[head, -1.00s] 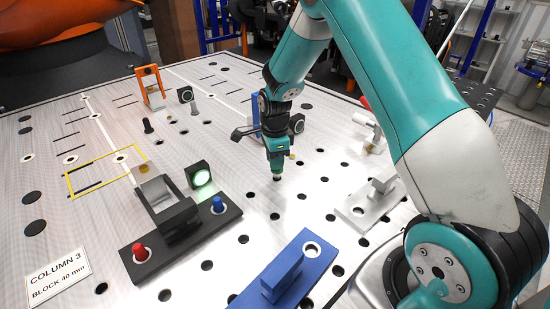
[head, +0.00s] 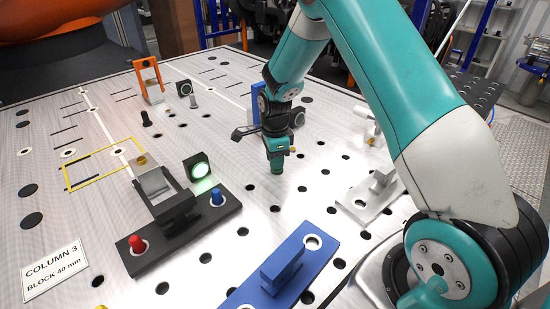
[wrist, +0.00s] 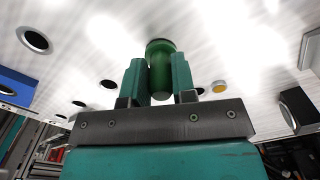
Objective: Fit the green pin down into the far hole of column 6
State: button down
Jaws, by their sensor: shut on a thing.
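My gripper (head: 277,158) points down over the middle of the perforated metal table (head: 235,160). It is shut on the green pin (wrist: 160,62), which stands between the two teal fingers in the wrist view. In the head view, only the pin's lower end (head: 277,171) shows below the fingers. Several dark round holes lie around it, one just below left (head: 250,187) and one below (head: 275,208). I cannot tell the gap between pin and table, nor which hole is the far one of column 6.
A black fixture (head: 195,232) with a red pin (head: 137,243) and a blue pin (head: 217,197) stands at left. A blue fixture (head: 240,297) is in front, a silver one (head: 350,208) at right. A lit green lamp (head: 199,169) stands behind the black fixture. A card (head: 53,270) reads "COLUMN 3 BLOCK 40 mm".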

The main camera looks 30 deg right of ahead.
dwell(0.3)
jog(key=c, duration=0.8)
grip_release()
jog(key=shift+c, duration=0.2)
notch_tip(320, 180, up, 17)
jog(key=b, duration=0.4)
jog(key=shift+r, duration=0.2)
